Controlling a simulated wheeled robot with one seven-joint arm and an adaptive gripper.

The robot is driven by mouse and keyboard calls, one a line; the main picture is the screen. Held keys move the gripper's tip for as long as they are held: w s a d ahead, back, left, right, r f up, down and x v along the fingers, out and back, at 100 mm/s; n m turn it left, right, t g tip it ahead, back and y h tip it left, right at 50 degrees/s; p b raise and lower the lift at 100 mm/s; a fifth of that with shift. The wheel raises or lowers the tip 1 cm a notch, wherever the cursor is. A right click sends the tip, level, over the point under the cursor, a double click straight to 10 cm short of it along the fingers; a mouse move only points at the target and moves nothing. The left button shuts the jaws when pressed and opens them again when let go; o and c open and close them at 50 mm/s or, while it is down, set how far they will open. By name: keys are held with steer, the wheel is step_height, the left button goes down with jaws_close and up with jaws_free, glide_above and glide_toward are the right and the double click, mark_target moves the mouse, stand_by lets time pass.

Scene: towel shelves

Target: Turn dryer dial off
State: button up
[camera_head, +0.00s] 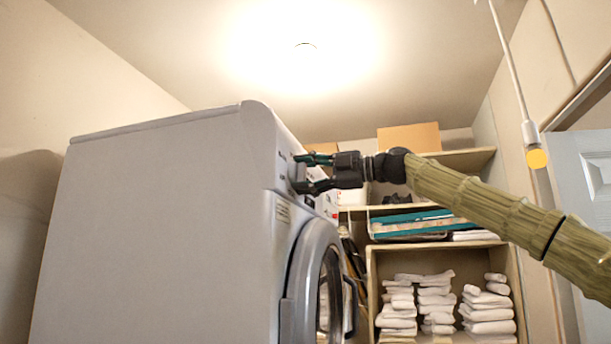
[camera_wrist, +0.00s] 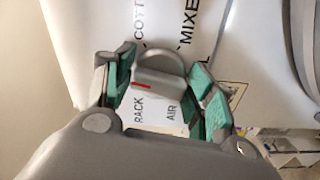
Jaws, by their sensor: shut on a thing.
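The dryer (camera_head: 160,215) stands at left in the head view, a large grey-white machine with a round door (camera_head: 318,290) on its front. Its dial (camera_wrist: 158,72) is a grey round knob with a raised grip and a red mark, in the wrist view. Labels beginning "COTT" and "MIXE", plus "RACK" and "AIR", surround it. My gripper (camera_head: 303,172) reaches from the right to the upper front panel. Its green-padded fingers are on either side of the dial and shut on it. The "off" label cannot be made out.
Shelves (camera_head: 445,258) with several stacks of white towels (camera_head: 437,300) stand behind the dryer at right. A cardboard box (camera_head: 408,138) is on the top shelf. A cord with a yellow-ended pull (camera_head: 537,158) hangs at upper right, near a grey door (camera_head: 595,175).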

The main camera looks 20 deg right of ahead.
steer(key=shift+f+n, duration=0.1)
steer(key=shift+n, duration=0.9)
steer(key=o, duration=0.8)
steer(key=shift+c, duration=0.2)
steer(key=shift+o, duration=0.7)
steer(key=shift+w+d, duration=0.1)
steer(key=shift+w, duration=0.1)
steer(key=shift+s, duration=0.2)
steer(key=v, duration=1.2)
